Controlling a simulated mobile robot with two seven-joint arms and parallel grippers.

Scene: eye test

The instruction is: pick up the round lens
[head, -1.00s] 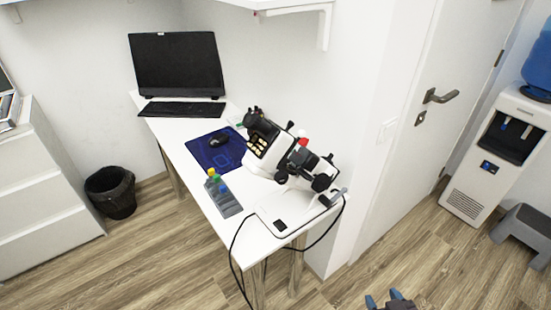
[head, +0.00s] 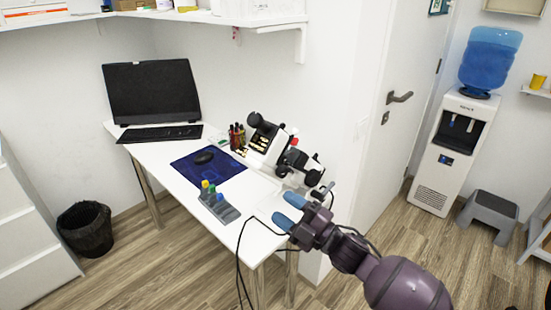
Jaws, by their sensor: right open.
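I cannot make out a round lens in the head view; it may be too small or hidden. A black and white eye instrument (head: 268,142) stands on the white table (head: 258,236), toward its right end. My right gripper (head: 288,211), with blue fingertips, is open and looks empty. It is in front of the table's near right end and hides part of the instrument's base. My left gripper is not in view.
A monitor (head: 153,92), keyboard (head: 160,133), blue mat (head: 212,172) with a mouse (head: 204,157) and a pen cup (head: 237,138) are on the table. Dark cables hang at its near end. A wall shelf (head: 230,18) overhangs. A water cooler (head: 452,150) and grey stool (head: 487,213) stand right.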

